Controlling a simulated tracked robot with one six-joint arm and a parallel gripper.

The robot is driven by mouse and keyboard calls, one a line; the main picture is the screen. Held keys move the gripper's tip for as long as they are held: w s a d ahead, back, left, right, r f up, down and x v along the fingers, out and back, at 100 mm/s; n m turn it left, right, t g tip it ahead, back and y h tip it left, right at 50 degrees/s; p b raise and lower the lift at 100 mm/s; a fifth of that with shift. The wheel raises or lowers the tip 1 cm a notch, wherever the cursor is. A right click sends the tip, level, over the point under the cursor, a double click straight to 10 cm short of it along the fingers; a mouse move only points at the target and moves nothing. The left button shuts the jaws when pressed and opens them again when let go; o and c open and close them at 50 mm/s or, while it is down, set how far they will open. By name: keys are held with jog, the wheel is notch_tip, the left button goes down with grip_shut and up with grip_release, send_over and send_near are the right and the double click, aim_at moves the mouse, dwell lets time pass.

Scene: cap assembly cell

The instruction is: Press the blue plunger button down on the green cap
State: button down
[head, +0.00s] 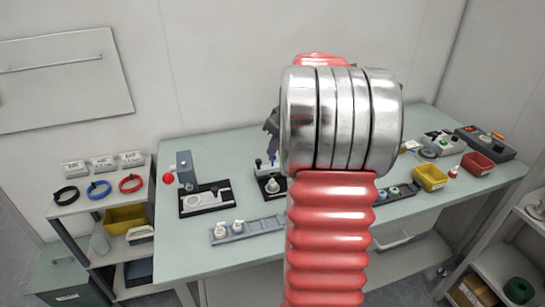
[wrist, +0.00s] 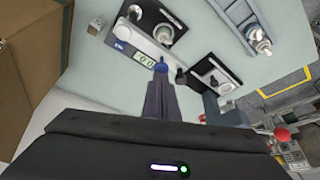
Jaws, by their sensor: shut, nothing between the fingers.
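My gripper (wrist: 160,70) is shut and empty in the wrist view, its dark fingers pointing up the picture. In the head view my gripper (head: 271,122) shows only as a dark edge beside my arm, which hides the rest. A pale green cap (head: 274,185) sits on a small black-based station just below it, apart from the fingers. In the wrist view a station with a pale round part (wrist: 163,34) lies beyond the fingertips; this looks like the same station.
A black plate with a white fixture (head: 205,198) stands left on the bench (head: 190,262). A grey tray with white parts (head: 246,230) is in front. Yellow (head: 430,177) and red (head: 478,164) bins stand right.

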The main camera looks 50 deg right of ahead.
aim_at(274, 157)
jog(key=shift+f, duration=1.35)
dwell(1.1)
jog(key=shift+r, duration=1.6)
jog(key=shift+r, duration=2.5)
